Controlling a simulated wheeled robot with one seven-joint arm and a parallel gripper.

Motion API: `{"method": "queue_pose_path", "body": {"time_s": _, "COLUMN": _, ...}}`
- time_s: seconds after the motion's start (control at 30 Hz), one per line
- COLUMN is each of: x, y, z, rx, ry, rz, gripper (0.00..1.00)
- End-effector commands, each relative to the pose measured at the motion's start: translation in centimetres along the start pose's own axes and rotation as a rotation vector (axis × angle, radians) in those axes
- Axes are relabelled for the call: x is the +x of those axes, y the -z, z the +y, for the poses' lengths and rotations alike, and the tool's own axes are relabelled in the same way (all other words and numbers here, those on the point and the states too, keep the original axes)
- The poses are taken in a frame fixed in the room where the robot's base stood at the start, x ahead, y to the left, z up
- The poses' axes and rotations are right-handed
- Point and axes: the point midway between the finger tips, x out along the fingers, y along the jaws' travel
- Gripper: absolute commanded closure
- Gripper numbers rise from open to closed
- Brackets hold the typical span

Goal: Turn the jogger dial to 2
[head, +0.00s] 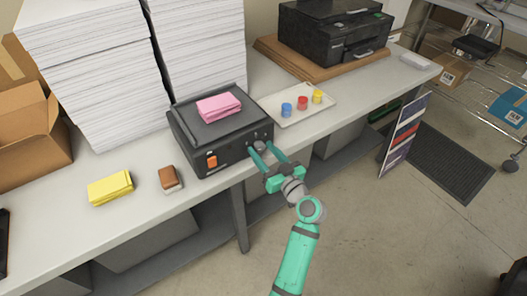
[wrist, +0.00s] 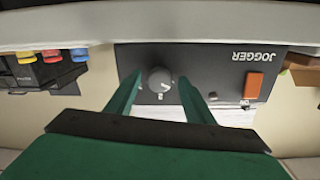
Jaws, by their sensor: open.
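The jogger (head: 194,142) is a dark box on the bench with a pink stack (head: 219,107) on top. Its round grey dial (head: 260,147) is on the front face, and the dial also shows in the wrist view (wrist: 160,79), which sees the panel upside down. Small white marks show on and around the dial, too small to read, so I cannot tell its setting. My gripper (head: 264,151) is open at the panel, its two green fingers on either side of the dial. Whether they touch it I cannot tell.
An orange switch (head: 211,161) is on the same panel. A tray (head: 316,112) with blue, red and yellow pots stands right of the jogger. A brown block (head: 169,179) and yellow stack (head: 110,188) lie left. Tall paper stacks (head: 90,75) stand behind.

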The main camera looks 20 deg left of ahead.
Motion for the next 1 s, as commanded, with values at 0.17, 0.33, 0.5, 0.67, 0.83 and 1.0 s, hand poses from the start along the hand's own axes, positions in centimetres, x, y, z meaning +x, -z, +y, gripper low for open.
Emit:
{"method": "queue_pose_path", "body": {"time_s": 0.17, "x": 0.01, "y": 0.01, "z": -0.01, "rx": 0.0, "ry": 0.0, "rz": 0.0, "gripper": 0.52}}
{"method": "queue_pose_path", "body": {"time_s": 0.33, "x": 0.0, "y": 0.02, "z": -0.01, "rx": 0.0, "ry": 0.0, "rz": 0.0, "gripper": 0.88}}
{"method": "queue_pose_path", "body": {"time_s": 0.5, "x": -0.01, "y": 0.02, "z": -0.02, "rx": 0.001, "ry": 0.0, "rz": 0.0, "gripper": 0.93}}
{"method": "queue_pose_path", "body": {"time_s": 0.67, "x": -0.02, "y": 0.02, "z": -0.02, "rx": 0.024, "ry": 0.0, "rz": -0.001, "gripper": 0.93}}
{"method": "queue_pose_path", "body": {"time_s": 0.83, "x": 0.0, "y": 0.03, "z": -0.06, "rx": 0.093, "ry": 0.001, "rz": -0.004, "gripper": 0.93}}
{"method": "queue_pose_path", "body": {"time_s": 1.0, "x": -0.04, "y": 0.05, "z": 0.0, "rx": 0.216, "ry": -0.001, "rz": -0.008, "gripper": 0.93}}
